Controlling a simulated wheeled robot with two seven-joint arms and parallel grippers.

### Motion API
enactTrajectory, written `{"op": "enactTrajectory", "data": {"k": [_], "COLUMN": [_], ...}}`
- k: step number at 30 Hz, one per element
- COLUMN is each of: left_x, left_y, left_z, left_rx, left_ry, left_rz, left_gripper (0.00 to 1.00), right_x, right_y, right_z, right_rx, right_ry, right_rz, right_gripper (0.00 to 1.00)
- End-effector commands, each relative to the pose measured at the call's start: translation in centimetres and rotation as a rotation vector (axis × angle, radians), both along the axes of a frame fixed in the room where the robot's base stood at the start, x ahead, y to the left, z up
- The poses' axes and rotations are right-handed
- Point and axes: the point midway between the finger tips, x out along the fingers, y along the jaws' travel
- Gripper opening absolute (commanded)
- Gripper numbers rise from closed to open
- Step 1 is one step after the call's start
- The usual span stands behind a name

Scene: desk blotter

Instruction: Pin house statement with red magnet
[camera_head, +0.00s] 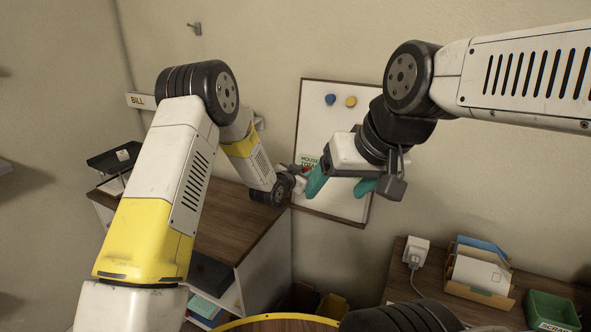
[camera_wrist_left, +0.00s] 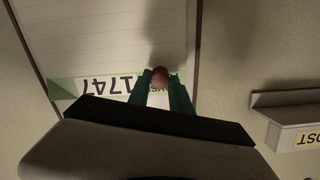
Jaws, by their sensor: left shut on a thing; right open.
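The house statement is a pale ruled sheet with a green header (camera_head: 309,160), against the whiteboard (camera_head: 312,110). It shows upside down in the left wrist view (camera_wrist_left: 85,30), with "1747" readable. My left gripper (camera_wrist_left: 160,82) is shut on the round red magnet (camera_wrist_left: 160,74), at the statement's header. I cannot tell whether the magnet touches the sheet. In the head view my left gripper (camera_head: 301,174) is small and partly hidden at the board's left edge. My right gripper (camera_head: 341,186) is open, its teal fingers spread in front of the board, covering part of the statement.
A blue magnet (camera_head: 330,99) and a yellow magnet (camera_head: 351,101) sit high on the board. A wall ledge labelled POST (camera_wrist_left: 296,135) is beside the board in the wrist view. A wooden cabinet (camera_head: 228,228) stands at left; a desk with a letter holder (camera_head: 480,272) is at lower right.

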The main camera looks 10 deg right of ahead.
Motion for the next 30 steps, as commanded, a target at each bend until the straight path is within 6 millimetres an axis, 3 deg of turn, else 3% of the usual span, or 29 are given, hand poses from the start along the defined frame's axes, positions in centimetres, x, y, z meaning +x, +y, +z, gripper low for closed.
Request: {"op": "enactTrajectory", "data": {"k": [30], "left_x": [0.91], "left_y": [-0.64], "left_z": [-0.25], "left_rx": [0.000], "left_ry": [0.000], "left_rz": [0.000], "left_gripper": [0.00], "right_x": [0.00], "right_y": [0.00], "right_z": [0.00], "right_rx": [0.000], "right_ry": [0.000], "right_rz": [0.000], "right_gripper": [0.76]}}
